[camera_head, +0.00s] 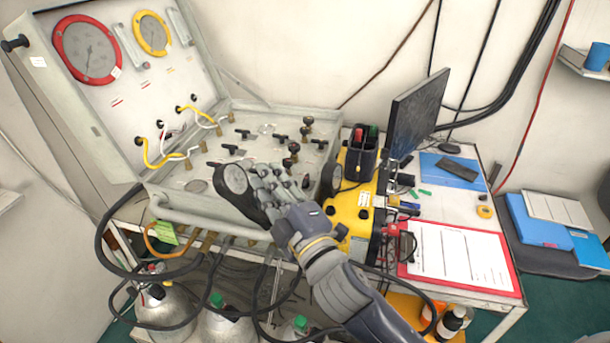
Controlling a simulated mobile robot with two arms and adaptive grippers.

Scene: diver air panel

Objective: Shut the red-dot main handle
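The grey air panel (262,119) lies open in its case, with several black handles on its flat face. One black handle (243,133) is at the left of the face and another (280,137) is near the middle. I cannot make out for certain which handle bears the red dot. My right gripper (283,180) reaches in from the lower right over the panel's front part. Its dark fingers look spread apart, with nothing visibly held between them. It hides part of the panel's front right. My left gripper is not in view.
The raised lid holds a red gauge (87,50) and a yellow gauge (151,33). Yellow hoses (160,160) cross the left side. A yellow case (355,215) and a monitor (418,110) stand close on the right. Gas cylinders (165,305) and black hoses are below the front.

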